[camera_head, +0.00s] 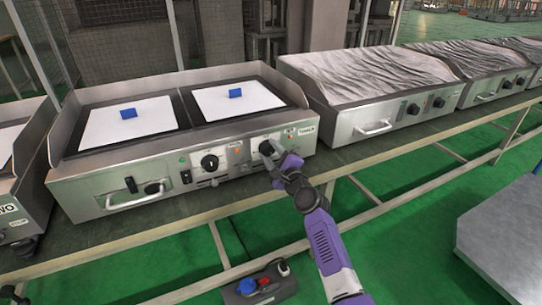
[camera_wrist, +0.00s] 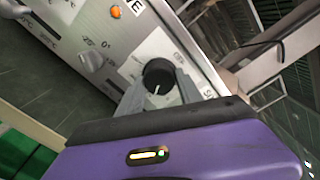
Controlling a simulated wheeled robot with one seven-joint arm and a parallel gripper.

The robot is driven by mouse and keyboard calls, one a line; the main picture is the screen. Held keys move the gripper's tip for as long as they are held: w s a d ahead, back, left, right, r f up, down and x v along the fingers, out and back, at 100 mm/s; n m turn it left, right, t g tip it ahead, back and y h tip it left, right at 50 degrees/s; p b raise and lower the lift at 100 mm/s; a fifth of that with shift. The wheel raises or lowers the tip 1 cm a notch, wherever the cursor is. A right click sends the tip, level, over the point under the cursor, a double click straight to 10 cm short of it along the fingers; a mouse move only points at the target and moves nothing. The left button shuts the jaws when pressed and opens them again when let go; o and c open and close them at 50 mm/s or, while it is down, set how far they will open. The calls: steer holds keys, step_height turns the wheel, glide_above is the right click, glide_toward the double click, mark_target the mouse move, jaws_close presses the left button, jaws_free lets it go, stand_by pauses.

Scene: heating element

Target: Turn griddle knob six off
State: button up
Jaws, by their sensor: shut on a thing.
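The griddle (camera_head: 105,182) is a steel double unit on a long bench, with knobs on its front panel. My gripper (camera_head: 271,153) is at the right part of that panel, shut on a black round knob (camera_head: 266,147). In the wrist view the gripper (camera_wrist: 160,92) has a grey finger on each side of this knob (camera_wrist: 157,72). A white line shows on the knob's face, pointing toward the lower part of the picture. No readable number on the panel marks it as knob six. Another black knob (camera_head: 209,162) on a white plate sits to the left.
An orange light (camera_wrist: 116,11) and a silver knob (camera_wrist: 91,61) are close by on the panel. Two white plates with blue blocks (camera_head: 128,113) lie on top. A wrapped griddle (camera_head: 365,78) stands at right. A grey slab (camera_head: 510,235) is at lower right.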

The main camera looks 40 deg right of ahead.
steer(key=n+b, duration=0.1)
steer(key=n, duration=0.3)
steer(key=shift+n+b, duration=0.3)
steer(key=shift+b, duration=0.1)
steer(key=n+b, duration=0.2)
steer(key=n, duration=0.2)
steer(key=shift+n, duration=0.3)
steer(key=n+b, duration=0.2)
steer(key=n, duration=0.2)
steer(key=n+b, duration=0.2)
steer(key=n, duration=0.2)
steer(key=n+b, duration=0.2)
steer(key=n, duration=0.4)
steer(key=shift+a+b, duration=0.15)
steer(key=shift+b, duration=0.2)
steer(key=n+b, duration=0.2)
steer(key=n, duration=0.4)
steer(key=shift+n, duration=0.4)
